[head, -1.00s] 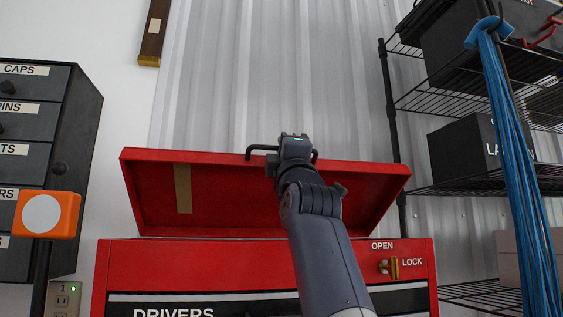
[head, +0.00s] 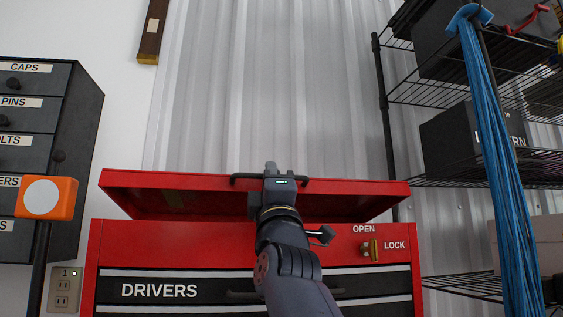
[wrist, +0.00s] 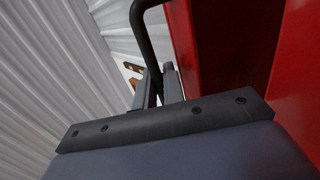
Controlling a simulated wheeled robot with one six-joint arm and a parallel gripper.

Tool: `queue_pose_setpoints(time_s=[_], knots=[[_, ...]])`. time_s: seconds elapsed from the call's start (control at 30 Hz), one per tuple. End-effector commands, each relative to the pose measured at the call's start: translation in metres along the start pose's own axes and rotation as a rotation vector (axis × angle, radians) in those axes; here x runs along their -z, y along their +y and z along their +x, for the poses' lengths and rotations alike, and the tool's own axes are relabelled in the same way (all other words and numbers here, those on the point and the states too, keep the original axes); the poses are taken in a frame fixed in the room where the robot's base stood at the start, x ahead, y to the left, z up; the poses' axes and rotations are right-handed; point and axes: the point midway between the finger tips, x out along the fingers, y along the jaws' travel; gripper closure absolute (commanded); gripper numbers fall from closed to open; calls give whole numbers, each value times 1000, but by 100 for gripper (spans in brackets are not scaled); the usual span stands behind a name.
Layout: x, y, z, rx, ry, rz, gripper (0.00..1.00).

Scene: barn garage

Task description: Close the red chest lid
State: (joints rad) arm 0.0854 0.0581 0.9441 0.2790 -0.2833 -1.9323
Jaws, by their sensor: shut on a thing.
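The red chest (head: 200,234) stands in front of me with its red lid (head: 150,184) partly open, tilted low over the body with a dark red gap beneath. A black bar handle (head: 322,183) runs along the lid's front edge. My gripper (head: 271,172) is at the middle of this handle and shut on it. In the wrist view the handle (wrist: 146,45) passes between the fingers (wrist: 160,88), beside the red lid (wrist: 205,60). The chest's lock (head: 370,250) is at the front right between OPEN and LOCK labels. My arm hides part of the chest front.
A dark drawer cabinet (head: 78,150) and an orange post light (head: 46,197) stand at left. A DRIVERS drawer (head: 220,291) is below the lid.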

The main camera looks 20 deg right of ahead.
Motion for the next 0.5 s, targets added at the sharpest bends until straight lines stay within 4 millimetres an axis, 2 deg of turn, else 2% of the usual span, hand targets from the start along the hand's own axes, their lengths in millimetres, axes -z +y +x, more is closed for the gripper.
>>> queue_pose_setpoints(time_s=[0.1, 0.5], knots=[[1, -11, -14, 3, 0, -1, 100], [0, -34, -42, 4, -1, -2, 100]])
